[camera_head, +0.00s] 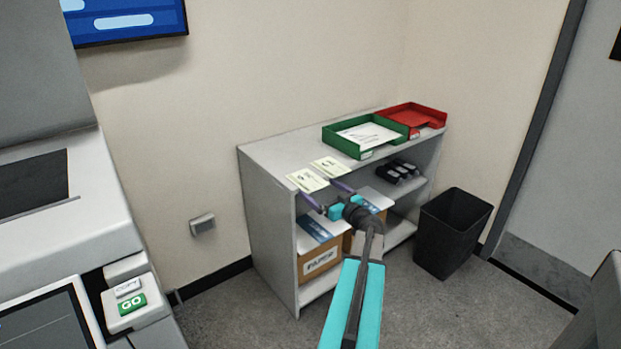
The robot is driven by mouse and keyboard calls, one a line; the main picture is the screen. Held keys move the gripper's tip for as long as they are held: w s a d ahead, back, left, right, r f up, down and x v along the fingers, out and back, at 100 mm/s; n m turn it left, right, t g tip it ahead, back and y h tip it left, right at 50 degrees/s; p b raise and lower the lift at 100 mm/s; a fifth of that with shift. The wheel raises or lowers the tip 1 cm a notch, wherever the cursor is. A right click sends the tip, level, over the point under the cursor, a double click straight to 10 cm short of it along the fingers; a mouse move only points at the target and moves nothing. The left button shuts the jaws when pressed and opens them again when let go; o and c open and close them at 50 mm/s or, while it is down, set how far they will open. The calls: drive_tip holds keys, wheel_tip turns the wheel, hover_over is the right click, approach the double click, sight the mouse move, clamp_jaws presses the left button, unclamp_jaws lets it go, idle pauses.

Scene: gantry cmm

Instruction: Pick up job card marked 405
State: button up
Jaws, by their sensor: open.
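Two pale cards lie side by side on the top of the grey shelf unit (265,152), near its left front edge. The left card (307,180) and the right card (330,167) carry dark print that is too small to read, so I cannot tell which is marked 405. My gripper (328,197) is open and empty at the shelf's front edge. Its two purple-grey fingers point toward the cards, one finger near each card's front edge. I cannot tell whether they touch.
A green tray (338,143) with white paper and a red tray (436,113) stand further right on the shelf top. A box marked PAPER (320,264) sits below. A black bin (452,232) stands right of the shelf. A machine with a GO button (132,304) is at left.

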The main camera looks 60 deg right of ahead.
drive_tip(key=shift+w+d, duration=0.15)
drive_tip(key=shift+w, duration=0.25)
drive_tip(key=c, duration=1)
